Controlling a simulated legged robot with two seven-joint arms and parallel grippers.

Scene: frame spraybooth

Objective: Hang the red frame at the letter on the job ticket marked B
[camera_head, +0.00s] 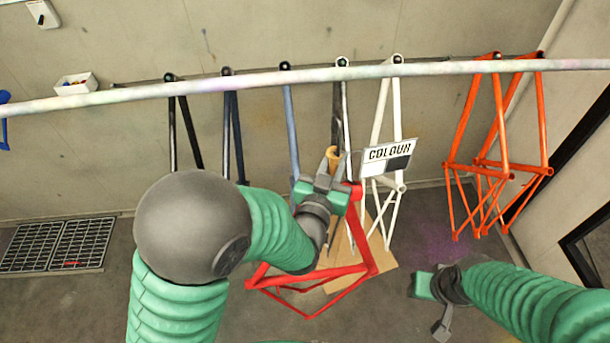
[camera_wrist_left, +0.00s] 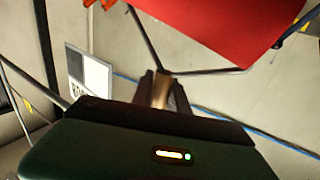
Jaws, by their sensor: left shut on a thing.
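The red frame (camera_head: 373,262) hangs from my left gripper (camera_head: 331,165), tilted, in front of the rail in the head view. My left gripper is shut; a tan piece (camera_head: 333,153) shows between its jaws, and it also shows in the left wrist view (camera_wrist_left: 162,92). Part of the red frame is hidden behind my left arm. A broad red surface (camera_wrist_left: 225,28) fills the top of the left wrist view. My right gripper (camera_head: 428,308) is low at the right, empty, with its fingers apart. I cannot make out a job ticket or a letter B.
A pale rail (camera_head: 240,87) crosses the view. Black, blue, white (camera_head: 379,115) and orange frames (camera_head: 500,110) hang behind it. A COLOUR sign (camera_head: 388,157) stands before the white frame. A small white box (camera_head: 76,84) is at the left. A brown sheet (camera_head: 378,250) lies behind the red frame.

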